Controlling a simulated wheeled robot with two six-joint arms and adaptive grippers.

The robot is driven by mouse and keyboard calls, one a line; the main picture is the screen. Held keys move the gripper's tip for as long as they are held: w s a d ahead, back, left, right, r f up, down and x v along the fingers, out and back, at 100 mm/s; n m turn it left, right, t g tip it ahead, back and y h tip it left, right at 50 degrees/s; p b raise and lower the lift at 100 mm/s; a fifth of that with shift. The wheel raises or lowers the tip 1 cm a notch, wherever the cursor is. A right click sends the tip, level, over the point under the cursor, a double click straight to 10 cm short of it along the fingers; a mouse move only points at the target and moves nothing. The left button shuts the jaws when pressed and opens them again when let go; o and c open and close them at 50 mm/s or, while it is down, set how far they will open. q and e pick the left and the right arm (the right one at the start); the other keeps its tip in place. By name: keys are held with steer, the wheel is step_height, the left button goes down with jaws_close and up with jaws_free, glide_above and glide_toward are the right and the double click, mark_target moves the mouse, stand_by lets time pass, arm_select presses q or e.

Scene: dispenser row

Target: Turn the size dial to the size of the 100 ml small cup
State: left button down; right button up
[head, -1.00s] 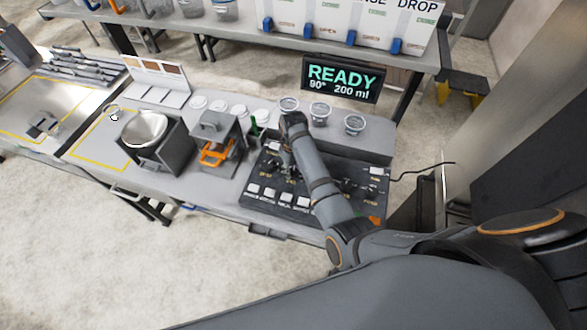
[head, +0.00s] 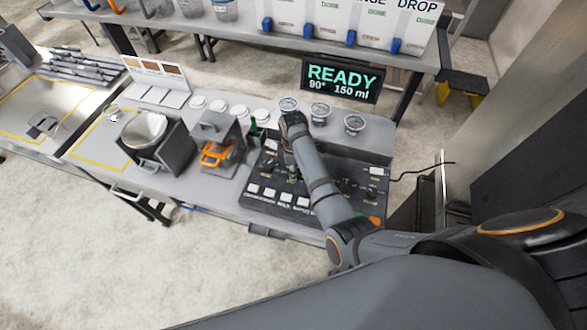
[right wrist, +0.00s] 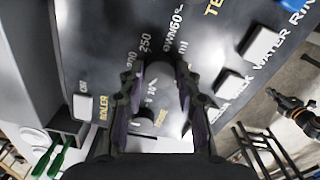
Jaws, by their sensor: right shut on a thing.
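My right gripper (right wrist: 160,85) is shut on the size dial (right wrist: 160,72) of the dark control panel (right wrist: 100,45), in the right wrist view. The marks "250" and "ml" are readable around the dial; the fingers hide other marks. In the head view my right arm reaches down over the panel (head: 262,190) and hides most of the dial area. The display (head: 340,80) behind the panel reads "READY 90° 150 ml". Cups (head: 320,113) stand in a row behind the panel; I cannot tell which is the 100 ml one. My left gripper is not in view.
White buttons (right wrist: 262,42) line the panel's edge. In the head view a machine with an orange handle (head: 214,155) and a round bowl (head: 145,130) stand left of the panel.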

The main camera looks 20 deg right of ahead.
steer(key=n, duration=0.5)
steer(key=shift+n, duration=0.3)
stand_by(0.4)
steer(key=o, duration=1.2)
steer(key=shift+c, duration=0.2)
step_height(320, 180, up, 8)
steer(key=shift+a+f, duration=0.1)
steer(key=shift+f, duration=0.1)
steer(key=shift+f, duration=0.1)
